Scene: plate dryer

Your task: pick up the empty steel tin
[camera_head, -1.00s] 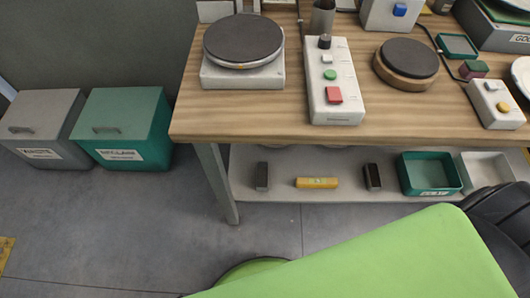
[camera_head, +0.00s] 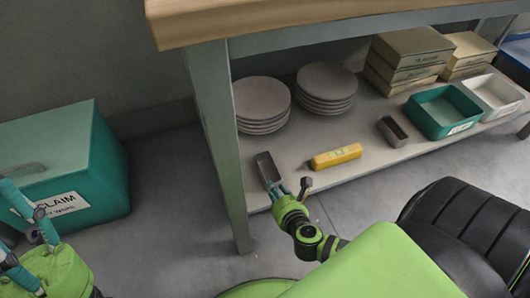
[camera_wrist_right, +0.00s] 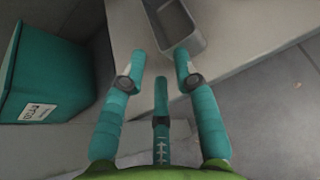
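A small grey steel tin (camera_head: 268,168) stands near the front left of the lower shelf. In the right wrist view the tin (camera_wrist_right: 170,45) lies just beyond the fingertips, and the part of its inside that shows looks bare. My right gripper (camera_head: 290,188) is beside the tin's near end, with its teal fingers apart and nothing between them; it also shows in the right wrist view (camera_wrist_right: 160,70). A second small tin (camera_head: 392,131) stands farther right; its inside looks dark brownish. My left gripper (camera_head: 25,222) is at the left edge, fingers spread, partly cut off.
The shelf (camera_head: 340,185) also holds a yellow bar (camera_head: 336,157), plate stacks (camera_head: 262,105), a teal tray (camera_head: 442,112), a white tray (camera_head: 493,94) and boxes (camera_head: 410,50). A table leg (camera_head: 222,150) is left of the tin. A teal bin (camera_head: 70,170) stands left.

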